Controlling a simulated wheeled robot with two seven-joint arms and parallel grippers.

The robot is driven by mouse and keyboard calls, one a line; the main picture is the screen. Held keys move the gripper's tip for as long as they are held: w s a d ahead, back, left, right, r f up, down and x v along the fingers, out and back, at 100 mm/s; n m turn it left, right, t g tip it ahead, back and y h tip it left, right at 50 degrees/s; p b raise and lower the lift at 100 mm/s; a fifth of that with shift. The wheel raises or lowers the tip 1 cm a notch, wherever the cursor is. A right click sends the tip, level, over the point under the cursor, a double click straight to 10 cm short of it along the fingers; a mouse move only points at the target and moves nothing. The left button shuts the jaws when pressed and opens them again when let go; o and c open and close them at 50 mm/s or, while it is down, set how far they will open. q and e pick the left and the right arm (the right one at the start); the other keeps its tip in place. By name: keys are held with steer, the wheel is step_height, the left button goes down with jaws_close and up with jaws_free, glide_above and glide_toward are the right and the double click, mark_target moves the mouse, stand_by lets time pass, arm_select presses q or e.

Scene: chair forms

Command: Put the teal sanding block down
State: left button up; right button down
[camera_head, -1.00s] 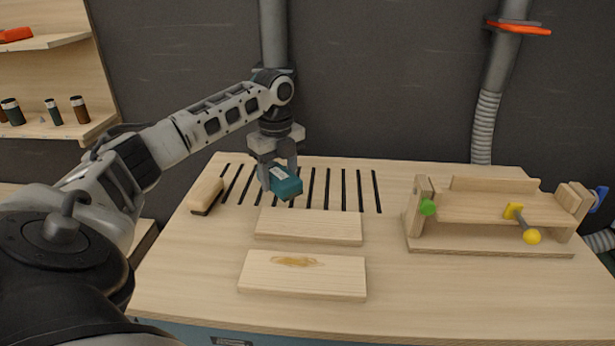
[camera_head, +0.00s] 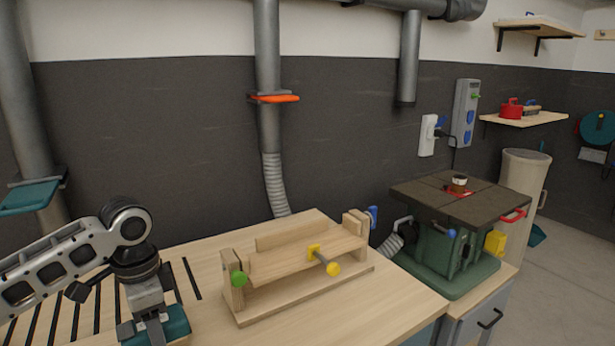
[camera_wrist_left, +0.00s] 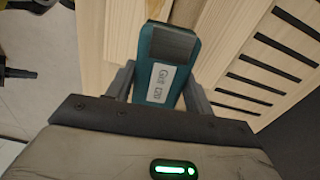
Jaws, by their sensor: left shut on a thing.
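The teal sanding block (camera_wrist_left: 165,65) is between the fingers of my left gripper (camera_wrist_left: 163,80) in the left wrist view, with its grey end and a white label showing. In the head view the left gripper (camera_head: 155,328) is at the lower left, shut on the teal block (camera_head: 172,326), which is partly cut off by the bottom edge. The workbench top (camera_head: 300,315) lies below, with dark slots beside the gripper. I cannot tell from these frames whether the block touches the bench. My right gripper is not in view.
A wooden clamping jig (camera_head: 300,265) with green and yellow knobs stands to the right of the gripper. A green machine with a dark table (camera_head: 465,205) stands further right. The bench's front right area is clear. A grey duct (camera_head: 270,130) runs down the wall behind.

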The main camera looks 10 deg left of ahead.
arm_select(q)
steer(key=s+d+n, duration=0.2)
steer(key=d+n, duration=0.2)
steer(key=d, duration=0.2)
steer(key=s+d+n, duration=0.3)
steer(key=d+n, duration=0.2)
steer(key=d, duration=0.2)
steer(key=shift+s+r, duration=0.25)
steer(key=shift+s, duration=0.1)
steer(key=shift+d, duration=0.1)
